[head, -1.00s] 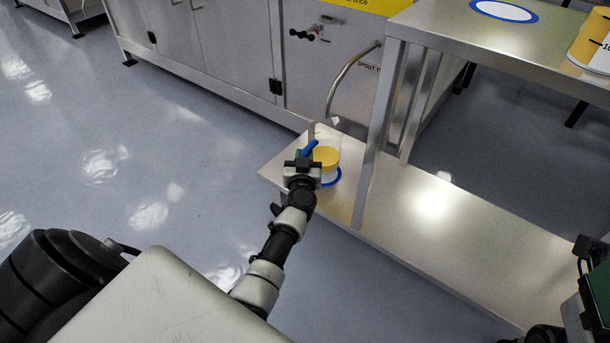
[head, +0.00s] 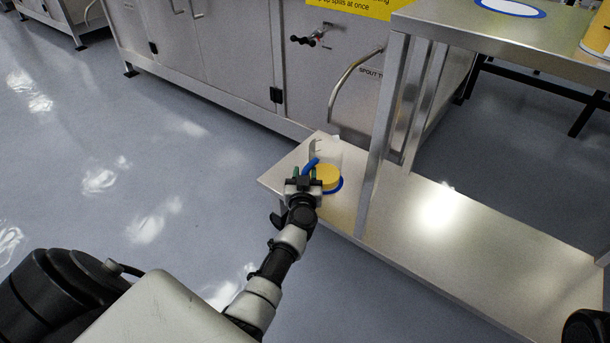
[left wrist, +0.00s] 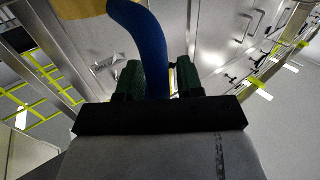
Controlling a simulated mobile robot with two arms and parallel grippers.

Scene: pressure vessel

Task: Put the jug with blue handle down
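The jug (head: 328,177) is clear with yellow contents and stands upright on the left end of the low steel shelf, over a blue-ringed spot (head: 339,188). Its blue handle (head: 310,166) faces my left gripper (head: 305,174). In the left wrist view the blue handle (left wrist: 150,50) passes between the green fingers of my left gripper (left wrist: 160,78). The fingers stand apart, with a gap showing on the right side of the handle. The gripper hides part of the jug's near side. My right gripper is not in view.
The low shelf (head: 440,245) is bare to the right of the table leg (head: 382,140). A second yellow container (head: 597,38) and a blue-ringed white spot (head: 510,8) are on the upper tabletop. A steel cabinet with a curved spout (head: 345,85) stands behind.

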